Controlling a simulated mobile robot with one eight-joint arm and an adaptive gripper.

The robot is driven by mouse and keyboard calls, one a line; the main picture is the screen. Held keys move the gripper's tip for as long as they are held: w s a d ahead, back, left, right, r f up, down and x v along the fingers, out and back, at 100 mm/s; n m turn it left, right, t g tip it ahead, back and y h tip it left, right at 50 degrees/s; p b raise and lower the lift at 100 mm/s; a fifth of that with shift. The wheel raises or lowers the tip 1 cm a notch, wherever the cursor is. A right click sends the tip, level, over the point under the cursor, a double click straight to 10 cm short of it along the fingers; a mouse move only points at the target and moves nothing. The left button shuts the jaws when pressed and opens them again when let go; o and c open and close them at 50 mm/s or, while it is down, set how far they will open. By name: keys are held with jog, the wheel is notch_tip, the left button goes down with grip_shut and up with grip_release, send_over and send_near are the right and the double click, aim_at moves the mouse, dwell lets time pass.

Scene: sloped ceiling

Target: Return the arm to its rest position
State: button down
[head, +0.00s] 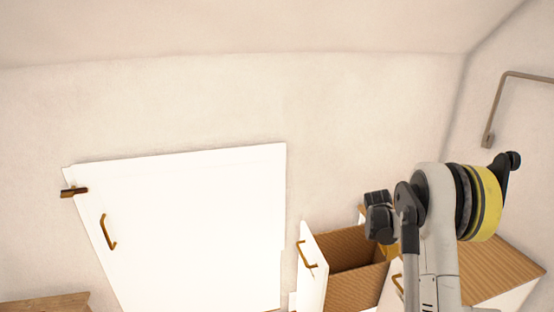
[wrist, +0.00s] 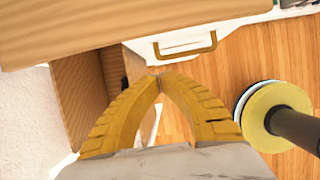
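My gripper (wrist: 160,80) shows in the wrist view as two ridged yellow fingers that curve together until their tips meet, with nothing visible between them. Beyond the fingertips are an open drawer and a cabinet front with a gold handle. In the head view my arm (head: 437,235) rises at the right, in front of the wooden-topped cabinet. The gripper is mostly hidden there behind the arm's own links; a small yellow patch beside the arm may be part of it.
An open drawer (head: 313,268) with a white front and wooden inside sticks out beside the arm; it also shows in the wrist view (wrist: 77,95). A white cabinet door (head: 200,225) stands at left. A wooden top (head: 505,262) lies right. A metal rail (head: 497,105) is on the wall.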

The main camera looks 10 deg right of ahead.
jog(key=s+a+r+m+t+y, duration=0.15)
jog(key=s+a+r+m, duration=0.3)
jog(key=a+r, duration=0.5)
jog(key=s+a+r+m+t, duration=0.2)
jog(key=s+a+r+m, duration=0.25)
jog(key=a+r, duration=0.55)
jog(key=s+a+r+m+t+y, duration=0.1)
jog(key=s+a+m, duration=0.4)
jog(key=s, duration=0.4)
jog(key=s+a+r+m+t+y, duration=0.2)
jog(key=s+a+m, duration=0.2)
jog(key=s+a, duration=0.3)
jog(key=shift+s+m, duration=0.4)
jog(key=shift+s, duration=0.8)
